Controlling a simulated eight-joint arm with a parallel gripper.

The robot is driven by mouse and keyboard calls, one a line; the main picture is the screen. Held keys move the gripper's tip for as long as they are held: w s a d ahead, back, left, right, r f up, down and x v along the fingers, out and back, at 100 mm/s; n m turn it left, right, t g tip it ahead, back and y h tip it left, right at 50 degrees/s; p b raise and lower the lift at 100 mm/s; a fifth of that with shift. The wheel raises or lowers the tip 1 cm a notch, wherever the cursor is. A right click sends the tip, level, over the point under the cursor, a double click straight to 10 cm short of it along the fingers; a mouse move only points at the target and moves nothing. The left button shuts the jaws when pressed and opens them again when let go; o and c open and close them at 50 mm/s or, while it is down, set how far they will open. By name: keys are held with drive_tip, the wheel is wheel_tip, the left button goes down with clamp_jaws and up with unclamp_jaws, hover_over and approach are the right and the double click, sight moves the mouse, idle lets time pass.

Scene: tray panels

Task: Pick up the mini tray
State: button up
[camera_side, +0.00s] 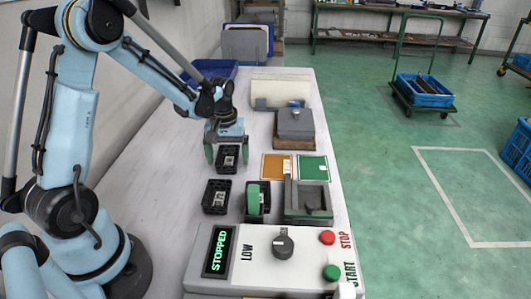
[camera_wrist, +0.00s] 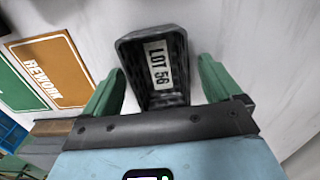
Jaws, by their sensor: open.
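A small black mini tray (camera_side: 219,165) stands on the pale bench below my gripper (camera_side: 228,155). In the wrist view the tray (camera_wrist: 178,98) carries a white label reading "LOT 56". My gripper (camera_wrist: 160,90) is open, with one green finger on each side of the tray's near end. A gap shows between the tray and the right finger; the left finger looks closer, and I cannot tell whether it touches. Two similar black trays stand nearer the side camera: one on the left (camera_side: 206,205) and one on the right (camera_side: 266,215) with a green piece in it.
Orange (camera_side: 276,167) and green (camera_side: 312,168) panels lie to the right; the orange one reads "REWORK" in the wrist view (camera_wrist: 52,70). A grey-green fixture (camera_side: 307,214), a grey box (camera_side: 295,124) and a control panel (camera_side: 255,270) showing "STOPPED" stand around. Bench left of the trays is clear.

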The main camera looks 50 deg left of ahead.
drive_tip(key=c, duration=1)
drive_tip(key=shift+r, duration=0.1)
